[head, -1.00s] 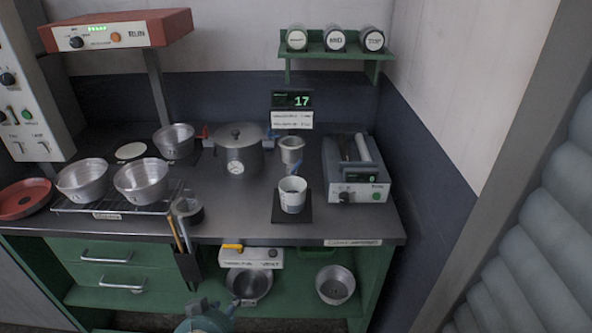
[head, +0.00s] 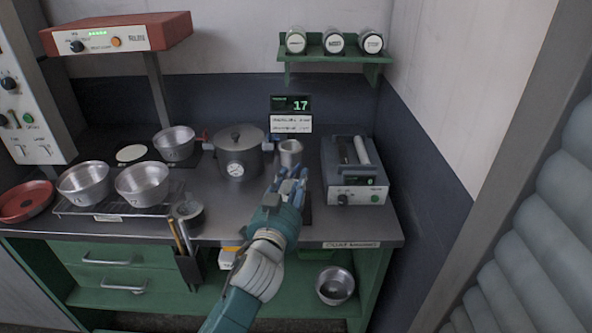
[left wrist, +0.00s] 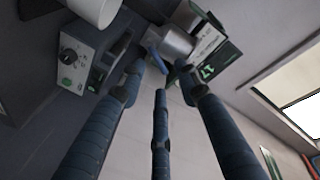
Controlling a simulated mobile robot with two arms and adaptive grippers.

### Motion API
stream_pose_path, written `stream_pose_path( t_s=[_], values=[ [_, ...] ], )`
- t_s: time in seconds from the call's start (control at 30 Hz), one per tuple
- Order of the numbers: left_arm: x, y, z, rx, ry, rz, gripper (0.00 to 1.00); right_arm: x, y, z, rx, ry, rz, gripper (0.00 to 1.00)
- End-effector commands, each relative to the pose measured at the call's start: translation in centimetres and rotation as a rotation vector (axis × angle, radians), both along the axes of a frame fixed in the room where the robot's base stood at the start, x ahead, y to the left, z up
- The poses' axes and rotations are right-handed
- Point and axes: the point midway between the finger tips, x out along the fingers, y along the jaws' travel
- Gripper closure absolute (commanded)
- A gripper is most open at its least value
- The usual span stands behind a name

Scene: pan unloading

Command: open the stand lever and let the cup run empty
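A small metal cup (head: 290,152) sits at the back middle of the counter, below the "17" display. It also shows in the left wrist view (left wrist: 172,42), with a blue lever (left wrist: 158,61) sticking out from it. My left gripper (head: 287,178) reaches in from below in the head view, just in front of this cup. In the left wrist view its fingers (left wrist: 163,80) are spread, with the lever close to their tips; contact cannot be told. My right gripper is out of view.
A lidded pot (head: 237,160) with a dial stands left of the metal cup. A grey device (head: 355,193) with a knob stands to the right. Metal bowls (head: 143,185) sit on a rack at the left. A shelf (head: 333,53) with jars hangs above.

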Motion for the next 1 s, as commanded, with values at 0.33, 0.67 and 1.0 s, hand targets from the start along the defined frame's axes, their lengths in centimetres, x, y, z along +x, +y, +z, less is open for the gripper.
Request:
stream_pose_path(
  t_s=[0.33, 0.67, 1.0],
  values=[
    [3.2, -0.7, 0.0, -0.002, 0.001, 0.000, 0.67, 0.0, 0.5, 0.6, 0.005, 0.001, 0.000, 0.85],
    [3.3, -0.7, 0.0, -0.002, 0.001, 0.000, 0.83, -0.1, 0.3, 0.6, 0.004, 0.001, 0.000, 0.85],
    [3.3, -0.8, 0.1, 0.042, 0.004, 0.002, 1.00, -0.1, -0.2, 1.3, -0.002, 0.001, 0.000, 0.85]
  ],
)
